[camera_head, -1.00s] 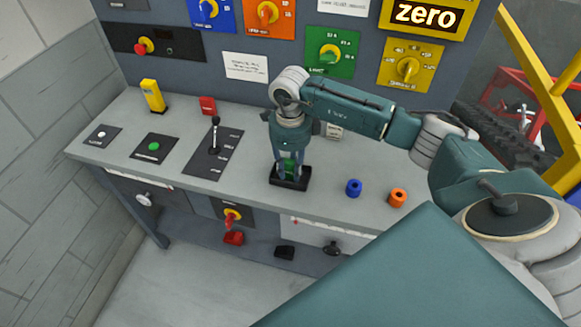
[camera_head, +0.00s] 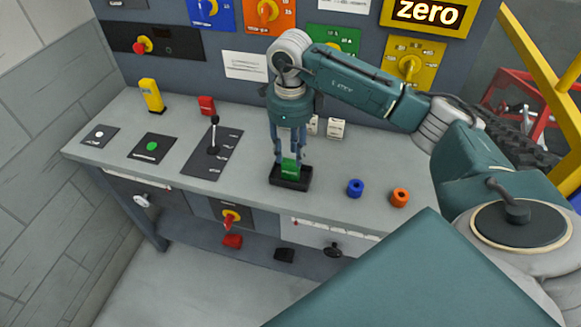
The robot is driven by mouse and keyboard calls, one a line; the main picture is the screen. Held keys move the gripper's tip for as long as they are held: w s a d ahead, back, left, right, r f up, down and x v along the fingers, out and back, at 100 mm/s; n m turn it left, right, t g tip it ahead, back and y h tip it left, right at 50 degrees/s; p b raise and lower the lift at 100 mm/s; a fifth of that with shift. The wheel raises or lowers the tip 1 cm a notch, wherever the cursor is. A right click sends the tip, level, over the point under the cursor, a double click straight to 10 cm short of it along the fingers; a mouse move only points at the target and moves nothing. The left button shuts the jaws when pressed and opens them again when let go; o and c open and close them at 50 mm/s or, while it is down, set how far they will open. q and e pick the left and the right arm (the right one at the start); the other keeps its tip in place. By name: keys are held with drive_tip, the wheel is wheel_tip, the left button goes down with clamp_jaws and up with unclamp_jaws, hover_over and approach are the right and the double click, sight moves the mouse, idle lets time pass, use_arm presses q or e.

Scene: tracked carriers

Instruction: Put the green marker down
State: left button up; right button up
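The green marker (camera_head: 290,170) is a small green block standing in a black holder (camera_head: 291,186) on the grey bench top. My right gripper (camera_head: 289,160) points straight down over it. Its two fingers are apart, one to each side of the marker's top, and look clear of it. The lower part of the marker is hidden inside the holder. My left gripper is not in view.
A black lever (camera_head: 214,135), a green button (camera_head: 152,146), a red block (camera_head: 207,105) and a yellow block (camera_head: 152,95) are to the left. A panel with dials rises behind.

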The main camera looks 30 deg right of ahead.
sight(290, 163)
wheel_tip(290, 163, up, 5)
drive_tip(key=shift+r+b, duration=0.2)
drive_tip(key=shift+b, duration=0.25)
drive_tip(key=shift+f, duration=0.1)
